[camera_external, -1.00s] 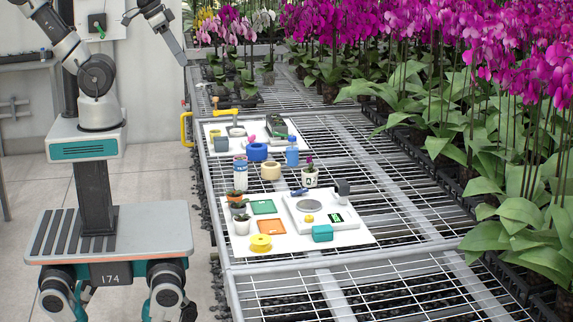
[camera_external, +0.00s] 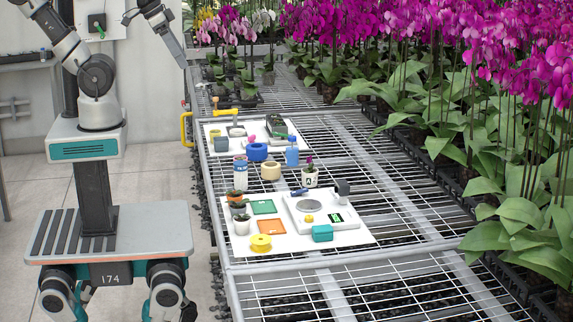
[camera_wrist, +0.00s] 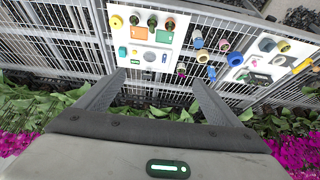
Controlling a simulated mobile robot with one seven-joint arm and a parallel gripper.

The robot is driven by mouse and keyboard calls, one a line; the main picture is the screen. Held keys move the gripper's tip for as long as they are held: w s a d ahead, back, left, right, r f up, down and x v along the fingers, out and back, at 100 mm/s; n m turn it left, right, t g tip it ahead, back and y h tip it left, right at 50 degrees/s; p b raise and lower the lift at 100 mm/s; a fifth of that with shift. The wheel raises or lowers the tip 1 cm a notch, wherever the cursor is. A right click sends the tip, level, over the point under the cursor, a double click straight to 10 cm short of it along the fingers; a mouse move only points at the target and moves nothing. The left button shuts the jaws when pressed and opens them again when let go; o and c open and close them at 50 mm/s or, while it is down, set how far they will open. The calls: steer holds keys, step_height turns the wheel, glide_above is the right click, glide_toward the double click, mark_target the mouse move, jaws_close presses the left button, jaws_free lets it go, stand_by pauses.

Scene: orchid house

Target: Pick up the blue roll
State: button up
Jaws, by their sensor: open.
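The blue roll (camera_external: 257,152) lies on the mesh bench, between the two white boards, beside a tan roll (camera_external: 271,171). In the wrist view the blue roll (camera_wrist: 235,59) appears small and far off, right of the fingers. My gripper (camera_wrist: 160,78) is open, with its two fingers spread and nothing between them. In the external view my gripper (camera_external: 181,58) is at the upper left, raised and well away from the roll.
A blue bottle (camera_external: 292,157) and a white pot (camera_external: 310,177) stand right of the rolls; another bottle (camera_external: 240,169) stands left. The near board (camera_external: 350,238) holds a scale, a yellow spool (camera_external: 261,243) and small pots. Tall orchids (camera_external: 500,210) crowd the right. Mesh right of the boards is largely clear.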

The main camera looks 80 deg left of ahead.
steer(key=w+a+f+y+b, duration=0.25)
steer(key=w+a+f, duration=0.3)
steer(key=a, duration=0.35)
steer(key=w+a+f+y+b, duration=0.1)
steer(key=w+a+f+b, duration=0.35)
steer(key=a+f, duration=0.3)
steer(key=w+a+f+y+b, duration=0.1)
steer(key=w+a+f+b, duration=0.1)
steer(key=w+a+f, duration=0.55)
steer(key=n+t+h+b, duration=0.2)
steer(key=t+b, duration=0.6)
steer(key=b, duration=0.4)
glide_toward(256, 148)
steer(key=x, duration=0.5)
steer(key=shift+w+f, duration=0.1)
steer(key=shift+f, duration=0.1)
steer(key=shift+b+x, duration=0.55)
steer(key=shift+x, duration=2.5)
steer(key=shift+a+r, duration=0.1)
steer(key=shift+r, duration=0.05)
